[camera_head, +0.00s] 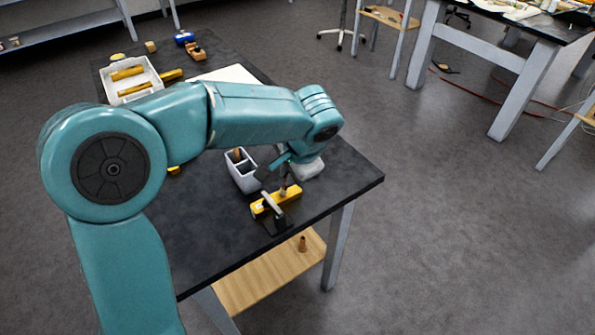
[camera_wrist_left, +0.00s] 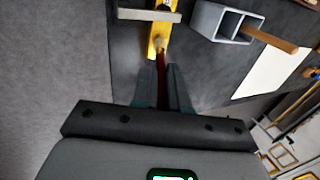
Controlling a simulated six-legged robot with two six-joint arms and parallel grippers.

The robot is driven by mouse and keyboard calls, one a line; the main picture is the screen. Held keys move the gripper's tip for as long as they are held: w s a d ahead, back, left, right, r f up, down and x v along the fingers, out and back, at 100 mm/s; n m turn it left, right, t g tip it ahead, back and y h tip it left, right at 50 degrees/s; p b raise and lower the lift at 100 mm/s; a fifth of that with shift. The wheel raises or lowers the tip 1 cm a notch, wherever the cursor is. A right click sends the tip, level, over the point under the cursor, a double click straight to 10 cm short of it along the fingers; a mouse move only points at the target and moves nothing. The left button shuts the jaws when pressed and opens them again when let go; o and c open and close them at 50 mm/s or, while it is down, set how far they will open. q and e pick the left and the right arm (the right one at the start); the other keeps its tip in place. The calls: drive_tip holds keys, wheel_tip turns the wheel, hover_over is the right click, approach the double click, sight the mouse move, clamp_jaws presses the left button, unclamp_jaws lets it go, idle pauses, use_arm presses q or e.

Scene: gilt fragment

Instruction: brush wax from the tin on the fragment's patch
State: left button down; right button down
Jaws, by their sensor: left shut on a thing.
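The gilt fragment (camera_head: 287,194) is a yellow bar lying near the table's front right corner, under a grey clamp bar (camera_head: 271,203). In the left wrist view the fragment (camera_wrist_left: 155,34) shows beyond my fingertips, with the clamp bar crossing it. My left gripper (camera_head: 284,162) is above the fragment, shut on a brush with a dark red handle (camera_wrist_left: 162,72). The brush points down and its pale tip appears at the fragment's end; I cannot tell whether it touches. The patch is not distinguishable. I cannot identify the wax tin for certain. My right gripper is in neither view.
A grey divided box (camera_head: 241,178) with a wooden-handled tool stands left of the fragment. A white tray (camera_head: 136,72) with yellow pieces is at the far left. The black table (camera_head: 345,183) is bare at its right corner.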

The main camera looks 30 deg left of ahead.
use_arm(q)
drive_tip(key=shift+s+a, duration=0.1)
drive_tip(key=shift+s, duration=0.1)
drive_tip(key=shift+w+d, duration=0.2)
drive_tip(key=shift+w, duration=0.15)
drive_tip(key=shift+s+a, duration=0.2)
drive_tip(key=shift+s, duration=0.15)
drive_tip(key=shift+w+d+r, duration=0.1)
drive_tip(key=shift+w+d, duration=0.05)
drive_tip(key=shift+w, duration=0.15)
drive_tip(key=shift+w+d+p, duration=0.25)
drive_tip(key=shift+w+p, duration=0.05)
drive_tip(key=shift+w, duration=0.2)
drive_tip(key=shift+w+d+p, duration=0.2)
drive_tip(key=shift+w+p, duration=0.1)
drive_tip(key=shift+w, duration=0.2)
